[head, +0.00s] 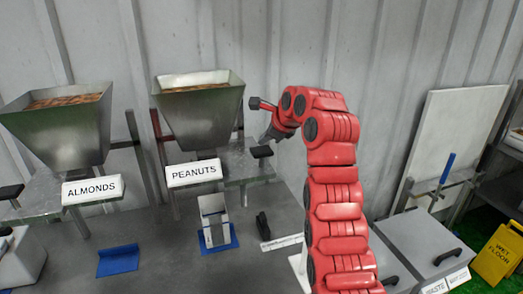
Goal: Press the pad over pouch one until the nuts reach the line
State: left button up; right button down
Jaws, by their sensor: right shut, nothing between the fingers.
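Two metal hoppers with brown nuts stand at the left and centre: the almonds hopper (60,130) and the peanuts hopper (200,115), each with a white label. A dark pad (261,152) sits at the right end of the peanuts hopper's shelf, and another dark pad (11,191) is at the left by the almonds hopper. A pale upright holder (214,218) stands below the peanuts label; I cannot tell whether it holds a pouch, and no fill line is legible. My right gripper (269,135) is shut and empty, just above the pad by the peanuts hopper; contact is unclear.
A blue mat (118,261) lies bare on the grey table (165,262). A small black-handled tool (263,226) lies right of the holder. Grey bins marked waste (420,245) and a yellow wet-floor sign (497,255) are at the right.

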aim_at(264, 151)
dwell(0.9)
jog(key=shift+f+b, duration=0.45)
jog(key=shift+b, duration=0.35)
jog(key=shift+s+f+b, duration=0.1)
jog(key=shift+f+b, duration=1.55)
jog(key=shift+b, duration=0.1)
dwell(1.1)
dwell(0.4)
jog(key=shift+r, duration=2.15)
